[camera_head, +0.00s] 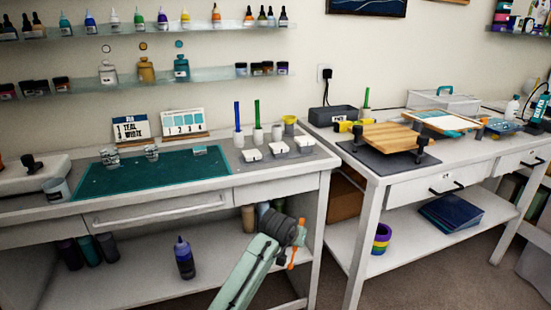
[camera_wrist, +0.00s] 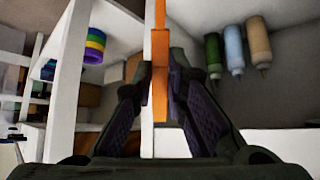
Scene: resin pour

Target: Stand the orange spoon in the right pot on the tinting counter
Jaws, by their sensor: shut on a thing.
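My gripper (camera_head: 296,243) is in front of the tinting counter (camera_head: 275,187), below its top, at the right end. It is shut on the orange spoon (camera_head: 291,265), which shows above and below the fingers. In the wrist view, the orange spoon (camera_wrist: 160,45) runs up between the fingertips of my gripper (camera_wrist: 160,88), and its upper end is cut off by the frame. On the counter's back right stand small white pots: one holds a blue stick (camera_head: 237,116), one a green stick (camera_head: 257,112). The right pot (camera_head: 277,132) shows no stick.
A yellow cup (camera_head: 289,125) is beside the right pot, with white containers (camera_head: 278,149) in front. A teal mat (camera_head: 150,174) covers the counter's middle. A second table (camera_head: 400,182) stands right, past a narrow gap. Bottles (camera_wrist: 235,50) are on the lower shelf.

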